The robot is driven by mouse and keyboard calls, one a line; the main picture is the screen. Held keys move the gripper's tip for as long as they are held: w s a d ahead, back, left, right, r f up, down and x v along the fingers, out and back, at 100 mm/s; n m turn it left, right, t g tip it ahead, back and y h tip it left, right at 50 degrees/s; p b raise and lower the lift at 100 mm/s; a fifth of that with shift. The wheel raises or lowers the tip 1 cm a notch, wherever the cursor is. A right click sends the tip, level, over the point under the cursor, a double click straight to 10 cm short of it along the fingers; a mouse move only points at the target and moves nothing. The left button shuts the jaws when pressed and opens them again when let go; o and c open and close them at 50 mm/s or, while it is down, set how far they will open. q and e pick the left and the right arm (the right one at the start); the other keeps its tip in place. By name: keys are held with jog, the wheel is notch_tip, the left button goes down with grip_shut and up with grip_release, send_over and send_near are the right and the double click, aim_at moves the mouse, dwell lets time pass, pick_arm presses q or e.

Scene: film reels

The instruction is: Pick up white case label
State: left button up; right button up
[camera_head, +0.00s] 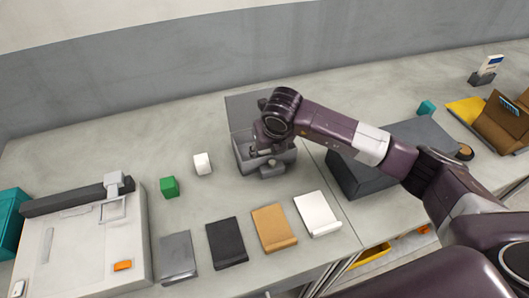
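A white flat piece (318,213) with a raised front lip lies at the right end of a row on the table. A small white block (202,164) stands farther back, beside a green block (169,187). I cannot tell for sure which of these is the white case label. My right arm comes in from the right, and my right gripper (264,152) points down at an open grey box (243,165), behind the row. Its fingers are small and partly hidden by the wrist, so their opening and any held thing are unclear. My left gripper is not in view.
Tan (273,228), black (226,242) and grey (178,257) flat pieces lie left of the white one. A white machine (80,245) stands at left. A dark grey case (360,185) lies under my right arm. A brown holder (497,125) stands at far right.

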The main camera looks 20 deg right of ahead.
jog(key=c, duration=0.6)
